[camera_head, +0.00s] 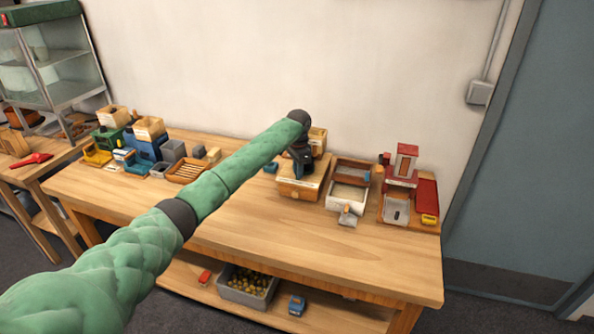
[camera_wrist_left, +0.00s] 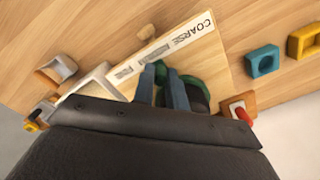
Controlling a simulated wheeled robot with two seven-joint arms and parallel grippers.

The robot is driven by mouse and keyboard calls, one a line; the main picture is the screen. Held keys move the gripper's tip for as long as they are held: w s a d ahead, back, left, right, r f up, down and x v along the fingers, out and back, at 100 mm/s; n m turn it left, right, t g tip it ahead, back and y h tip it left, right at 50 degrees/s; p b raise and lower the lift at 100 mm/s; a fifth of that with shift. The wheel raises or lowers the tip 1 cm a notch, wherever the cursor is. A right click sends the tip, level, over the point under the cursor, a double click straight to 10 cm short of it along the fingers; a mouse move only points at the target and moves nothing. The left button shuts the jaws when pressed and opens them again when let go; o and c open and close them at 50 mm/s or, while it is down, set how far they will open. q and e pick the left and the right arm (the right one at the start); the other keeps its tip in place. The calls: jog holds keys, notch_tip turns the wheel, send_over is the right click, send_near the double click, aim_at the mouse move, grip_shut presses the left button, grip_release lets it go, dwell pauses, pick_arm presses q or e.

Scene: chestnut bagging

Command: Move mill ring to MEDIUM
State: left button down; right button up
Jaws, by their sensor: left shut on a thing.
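The mill is at the back centre right of the table in the head view, with a wooden base (camera_head: 301,188) and a wooden box top (camera_head: 318,137) partly behind my arm. My left gripper (camera_head: 303,152) is down at the mill, small and dark there. In the left wrist view my left gripper (camera_wrist_left: 166,78) has its blue-grey fingers close together, shut on the green-edged mill ring (camera_wrist_left: 193,80). The ring's dark round body is partly hidden by the fingers. A pale scale strip (camera_wrist_left: 150,62) beside it reads COARSE at one end; its other words are too small to read.
Green, yellow and blue machines (camera_head: 145,145) stand at the left. The table's front (camera_head: 300,235) is clear. A grey crate (camera_head: 246,288) is below.

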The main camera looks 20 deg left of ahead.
pick_arm(q)
jog(key=c, duration=1.4)
grip_release()
pick_arm(e)
jog(key=shift+s+a, duration=0.15)
jog(key=shift+s, duration=0.05)
